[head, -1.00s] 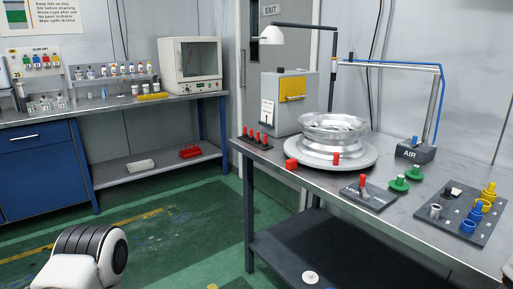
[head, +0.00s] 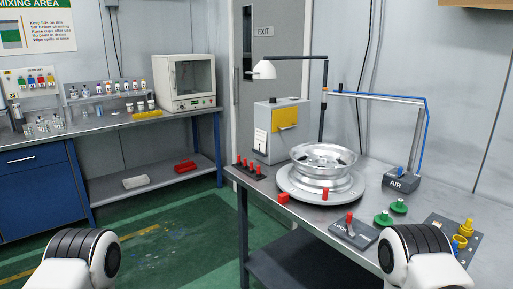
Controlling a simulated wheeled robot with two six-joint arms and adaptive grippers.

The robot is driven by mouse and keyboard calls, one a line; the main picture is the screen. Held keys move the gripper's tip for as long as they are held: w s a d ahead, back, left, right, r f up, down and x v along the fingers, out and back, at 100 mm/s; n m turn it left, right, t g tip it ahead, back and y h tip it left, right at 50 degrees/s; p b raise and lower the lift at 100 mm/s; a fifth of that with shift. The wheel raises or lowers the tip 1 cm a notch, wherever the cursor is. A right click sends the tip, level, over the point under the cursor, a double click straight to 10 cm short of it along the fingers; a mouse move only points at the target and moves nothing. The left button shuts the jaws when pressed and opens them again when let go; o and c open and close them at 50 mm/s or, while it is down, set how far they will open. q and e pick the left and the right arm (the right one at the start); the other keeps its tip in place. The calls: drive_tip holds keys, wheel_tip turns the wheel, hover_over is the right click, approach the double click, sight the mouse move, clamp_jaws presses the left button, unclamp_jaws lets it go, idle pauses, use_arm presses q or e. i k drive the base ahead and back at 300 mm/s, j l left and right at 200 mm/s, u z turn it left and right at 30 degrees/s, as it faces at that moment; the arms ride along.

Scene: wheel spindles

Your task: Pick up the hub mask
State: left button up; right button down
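No part is labelled as the hub mask, so I cannot tell for sure which it is. Two green discs with knobs, one at the back (head: 399,206) and one in front (head: 383,219), lie on the metal bench (head: 300,222), right of the wheel. A silver wheel rim (head: 323,168) lies flat on a round turntable (head: 292,188). A dark board (head: 437,224) at the right holds yellow ring-shaped or capped parts (head: 466,227); my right arm partly hides it. Only rounded white and black links of my two arms show at the bottom; neither gripper is in view.
A grey box (head: 281,128), a lamp (head: 263,70) and the AIR stand (head: 402,179) stand behind. Green floor (head: 170,225) is open at left.

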sight(383, 220)
drive_tip(key=z, duration=0.95)
